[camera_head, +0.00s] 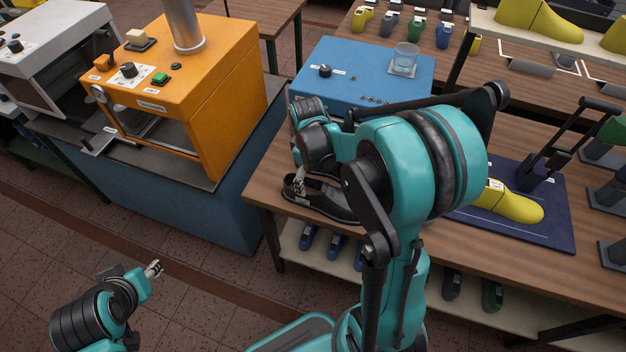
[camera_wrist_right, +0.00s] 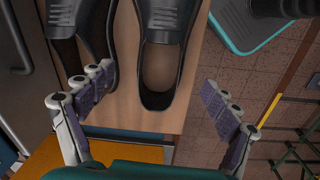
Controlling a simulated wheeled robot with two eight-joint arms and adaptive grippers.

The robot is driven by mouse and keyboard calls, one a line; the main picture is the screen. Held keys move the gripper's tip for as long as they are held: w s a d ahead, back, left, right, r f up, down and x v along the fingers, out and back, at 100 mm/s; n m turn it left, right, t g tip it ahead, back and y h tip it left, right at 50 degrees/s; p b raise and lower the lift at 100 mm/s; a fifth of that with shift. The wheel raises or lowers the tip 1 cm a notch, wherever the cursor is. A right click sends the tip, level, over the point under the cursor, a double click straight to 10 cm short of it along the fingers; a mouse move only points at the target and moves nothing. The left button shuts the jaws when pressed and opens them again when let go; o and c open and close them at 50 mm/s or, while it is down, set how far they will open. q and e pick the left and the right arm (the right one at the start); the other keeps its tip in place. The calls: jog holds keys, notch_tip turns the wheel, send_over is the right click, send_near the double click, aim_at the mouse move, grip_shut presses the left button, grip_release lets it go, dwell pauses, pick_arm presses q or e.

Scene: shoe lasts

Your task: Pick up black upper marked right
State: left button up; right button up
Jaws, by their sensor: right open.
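Two black shoe uppers lie side by side on the wooden table. In the wrist view one upper (camera_wrist_right: 166,95) is in the middle, its opening facing me, and the other upper (camera_wrist_right: 73,50) is at the left. In the head view a black upper (camera_head: 330,205) shows at the table's near left corner, partly hidden by my right arm. No right or left marking is readable. My right gripper (camera_wrist_right: 156,80) is open and empty, its fingers on either side of the middle upper's heel end. It also shows in the head view (camera_head: 299,184). My left gripper (camera_head: 154,268) hangs low over the floor, away from the uppers.
An orange machine (camera_head: 195,75) is at the left. A yellow last (camera_head: 510,204) lies on a dark blue mat (camera_head: 545,235) at the right. Several lasts stand on the shelf below.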

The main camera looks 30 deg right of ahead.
jog(key=f+b, duration=0.1)
jog(key=f, duration=0.3)
jog(key=f+b, duration=0.1)
jog(key=f, duration=0.2)
jog(key=shift+s+d+b, duration=0.2)
jog(key=shift+s+b, duration=0.05)
jog(key=shift+b, duration=0.1)
jog(key=shift+r, duration=0.1)
jog(key=c, duration=1.3)
